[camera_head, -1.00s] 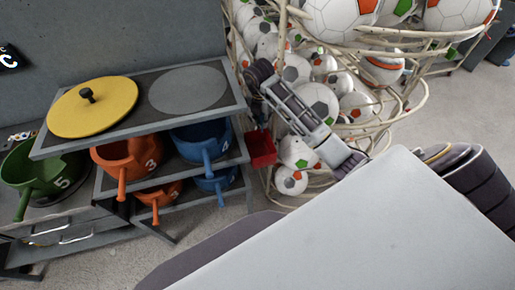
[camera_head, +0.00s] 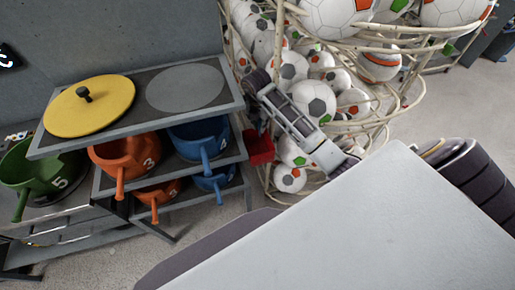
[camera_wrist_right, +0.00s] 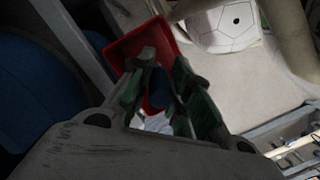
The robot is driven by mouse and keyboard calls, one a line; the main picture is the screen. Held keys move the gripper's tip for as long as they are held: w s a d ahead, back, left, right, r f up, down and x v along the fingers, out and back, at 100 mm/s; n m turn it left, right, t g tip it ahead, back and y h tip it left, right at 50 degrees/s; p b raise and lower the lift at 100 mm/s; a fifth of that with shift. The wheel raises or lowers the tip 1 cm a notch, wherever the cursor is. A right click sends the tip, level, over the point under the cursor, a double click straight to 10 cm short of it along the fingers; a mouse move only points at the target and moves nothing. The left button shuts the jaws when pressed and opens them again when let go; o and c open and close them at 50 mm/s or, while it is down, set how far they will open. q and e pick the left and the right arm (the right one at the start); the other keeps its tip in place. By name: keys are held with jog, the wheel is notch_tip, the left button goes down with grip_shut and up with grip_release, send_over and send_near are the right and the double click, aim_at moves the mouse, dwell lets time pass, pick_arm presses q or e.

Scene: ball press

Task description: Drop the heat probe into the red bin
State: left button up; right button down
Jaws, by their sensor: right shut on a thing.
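The red bin (camera_head: 261,148) hangs low at the right side of the shelf rack in the head view, partly hidden by my right arm. It also shows in the right wrist view (camera_wrist_right: 128,45), just beyond the fingertips. My right gripper (camera_wrist_right: 165,65) points at the bin and is shut on the heat probe (camera_wrist_right: 159,90), a small dark blue piece between the fingers. Most of the probe is hidden by the fingers. I cannot tell how far it is from the bin. My left gripper is not in view.
The grey shelf rack (camera_head: 215,108) beside the bin holds orange and blue buckets, with a yellow lid (camera_head: 70,112) on top. A wire cage (camera_head: 407,45) of soccer balls stands close on the right. A green bucket (camera_head: 35,170) is at the left.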

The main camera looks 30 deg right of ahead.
aim_at(260, 120)
jog(key=shift+f, duration=0.95)
jog(key=c, duration=1.2)
grip_release()
jog(key=shift+c, duration=0.2)
jog(key=shift+s+a+r, duration=0.1)
jog(key=shift+a+r, duration=0.05)
jog(key=shift+r, duration=1.1)
jog(key=shift+s+a+r, duration=0.1)
jog(key=shift+a+r, duration=0.1)
jog(key=shift+r, duration=1)
jog(key=shift+s+a+r, duration=0.1)
jog(key=shift+a+r, duration=0.05)
jog(key=shift+r, duration=1.1)
